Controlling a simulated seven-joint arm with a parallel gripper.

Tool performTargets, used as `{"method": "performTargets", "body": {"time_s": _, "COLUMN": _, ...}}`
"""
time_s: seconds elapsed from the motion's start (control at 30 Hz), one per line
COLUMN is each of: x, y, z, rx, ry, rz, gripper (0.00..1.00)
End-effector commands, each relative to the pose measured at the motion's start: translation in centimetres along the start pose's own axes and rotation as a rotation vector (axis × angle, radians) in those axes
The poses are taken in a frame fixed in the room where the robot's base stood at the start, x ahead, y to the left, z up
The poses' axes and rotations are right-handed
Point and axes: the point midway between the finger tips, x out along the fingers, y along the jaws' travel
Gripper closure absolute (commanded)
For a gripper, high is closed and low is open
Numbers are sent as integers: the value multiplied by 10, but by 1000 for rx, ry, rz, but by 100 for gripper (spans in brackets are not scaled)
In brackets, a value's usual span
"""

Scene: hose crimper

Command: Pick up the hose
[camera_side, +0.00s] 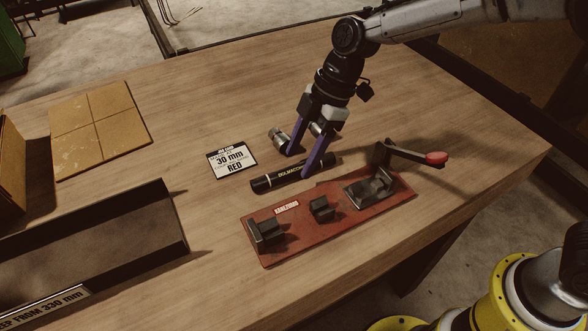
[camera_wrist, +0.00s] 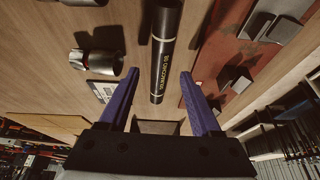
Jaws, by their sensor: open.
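The hose (camera_side: 268,183) is a short black tube with yellow lettering and a pale band near one end, lying on the wooden table. It also shows in the wrist view (camera_wrist: 165,45), running up the picture in the gap between my fingers. My gripper (camera_side: 299,163) is open, with two purple fingers pointing down at the hose. In the side view one finger is on its far side and the other crosses in front of it, hiding part of it. In the wrist view there is space on both sides of the hose. I cannot tell how high the fingertips are above the table.
A metal fitting (camera_side: 277,138) lies close behind the far finger. The red crimper base (camera_side: 335,216) with dark blocks and a red-knobbed lever (camera_side: 437,158) is close in front. A label card (camera_side: 232,159), dark tray (camera_side: 100,245) and tan board (camera_side: 100,128) are to the left.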

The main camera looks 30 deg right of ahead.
Motion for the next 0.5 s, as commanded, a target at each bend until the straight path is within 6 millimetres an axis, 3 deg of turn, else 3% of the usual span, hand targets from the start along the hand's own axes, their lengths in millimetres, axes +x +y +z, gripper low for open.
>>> {"method": "performTargets", "body": {"time_s": 0.2, "x": 22, "y": -1, "z": 0, "rx": 0, "ry": 0, "rz": -2, "gripper": 35}}
{"method": "performTargets", "body": {"time_s": 0.5, "x": 22, "y": 0, "z": 0, "rx": 0, "ry": 0, "rz": 0, "gripper": 35}}
